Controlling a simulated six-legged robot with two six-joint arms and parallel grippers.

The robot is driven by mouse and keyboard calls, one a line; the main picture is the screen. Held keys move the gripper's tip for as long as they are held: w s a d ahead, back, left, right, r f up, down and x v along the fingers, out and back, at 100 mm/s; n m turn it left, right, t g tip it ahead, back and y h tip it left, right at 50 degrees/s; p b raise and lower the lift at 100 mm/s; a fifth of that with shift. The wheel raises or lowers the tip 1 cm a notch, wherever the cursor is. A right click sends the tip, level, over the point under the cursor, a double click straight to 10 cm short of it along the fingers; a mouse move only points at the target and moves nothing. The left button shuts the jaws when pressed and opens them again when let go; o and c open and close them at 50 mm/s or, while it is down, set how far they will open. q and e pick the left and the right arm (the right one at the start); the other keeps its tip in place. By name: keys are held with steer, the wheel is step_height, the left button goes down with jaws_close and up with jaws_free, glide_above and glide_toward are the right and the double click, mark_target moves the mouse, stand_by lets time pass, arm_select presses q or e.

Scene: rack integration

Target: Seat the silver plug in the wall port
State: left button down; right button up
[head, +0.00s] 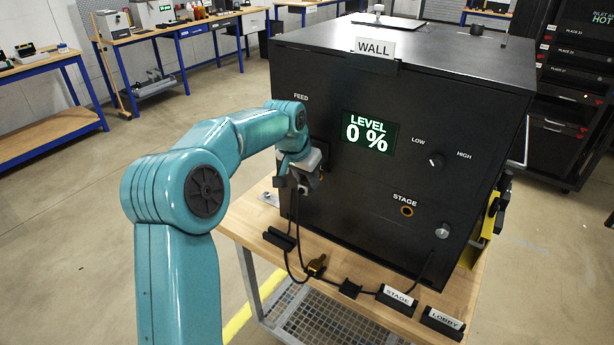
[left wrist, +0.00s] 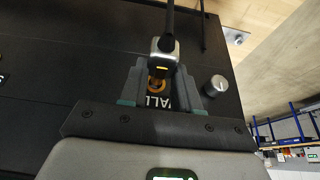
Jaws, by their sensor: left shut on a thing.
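The silver plug (left wrist: 164,55), with an orange band and a black cable, is between the fingers of my left gripper (left wrist: 157,85). That gripper (head: 300,180) is shut on it, close to the front of the black cabinet (head: 350,185) below the FEED label. In the left wrist view, an orange-ringed wall port (left wrist: 154,87) shows just beside the plug's end, with a partly hidden WALL label (left wrist: 155,102). I cannot tell whether the plug touches the port or is inside it. In the head view my gripper hides the port. My right gripper is out of view.
The display (head: 368,132) reads LEVEL 0 %. A STAGE port (head: 407,211) sits lower right. A dark plug (head: 316,266) with orange lies on the wooden bench (head: 262,232); cables cross it. STAGE (head: 397,299) and LOBBY (head: 442,322) holders stand at the bench's front edge.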

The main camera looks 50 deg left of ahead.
arm_select(q)
steer(key=shift+w, duration=0.15)
steer(key=shift+w+a+p, duration=0.15)
steer(key=shift+w+p, duration=0.15)
steer(key=shift+p, duration=0.2)
steer(key=shift+s+f+b, duration=0.1)
steer(key=shift+b, duration=0.2)
steer(key=shift+s, duration=0.3)
steer(key=shift+r, duration=0.25)
steer(key=shift+f, duration=0.1)
